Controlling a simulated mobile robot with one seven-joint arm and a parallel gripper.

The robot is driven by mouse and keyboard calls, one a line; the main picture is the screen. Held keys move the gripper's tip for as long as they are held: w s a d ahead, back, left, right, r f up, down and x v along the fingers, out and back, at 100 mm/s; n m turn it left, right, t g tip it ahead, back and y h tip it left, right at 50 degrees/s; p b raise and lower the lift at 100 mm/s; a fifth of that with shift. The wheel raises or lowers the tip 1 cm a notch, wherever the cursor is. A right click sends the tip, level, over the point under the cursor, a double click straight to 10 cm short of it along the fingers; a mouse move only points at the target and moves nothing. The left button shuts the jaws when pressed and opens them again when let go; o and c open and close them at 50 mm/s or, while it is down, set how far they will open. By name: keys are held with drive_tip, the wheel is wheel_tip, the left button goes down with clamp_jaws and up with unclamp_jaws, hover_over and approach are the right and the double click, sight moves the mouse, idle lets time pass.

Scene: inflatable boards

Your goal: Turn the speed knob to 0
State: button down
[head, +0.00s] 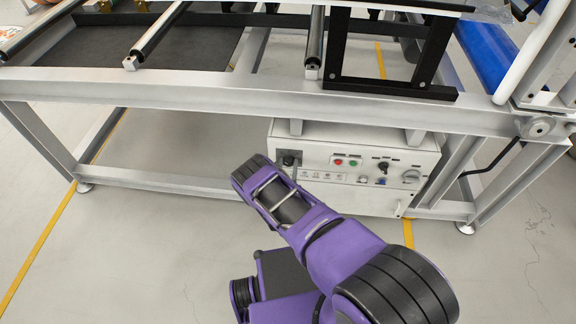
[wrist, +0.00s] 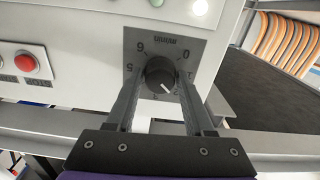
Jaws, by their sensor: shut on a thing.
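The speed knob (wrist: 160,74) is a round black knob on a grey dial plate (wrist: 135,38) in the wrist view. Its white pointer line points to the lower right. The 0 mark is at the dial's upper right, the 6 at its upper left. My gripper (wrist: 160,78) has one finger on each side of the knob and is shut on it. In the head view the dial plate (head: 288,155) is at the left end of the white control box (head: 315,150). My purple arm reaches up to it and hides part of this area.
A red button (wrist: 27,64) is left of the dial in the wrist view. The box also bears a green button (head: 354,163) and a black switch (head: 384,166). A grey frame beam (head: 200,92) runs above the box. Open floor (head: 130,250) is at the left.

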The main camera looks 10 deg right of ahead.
drive_tip(key=n, duration=0.4)
drive_tip(key=shift+w+n, duration=0.1)
drive_tip(key=shift+n, duration=0.2)
drive_tip(key=n, duration=0.4)
drive_tip(key=shift+n, duration=0.3)
drive_tip(key=n, duration=0.4)
drive_tip(key=shift+n, duration=2.1)
drive_tip(key=shift+c, duration=1.4)
unclamp_jaws()
drive_tip(key=shift+s, duration=0.25)
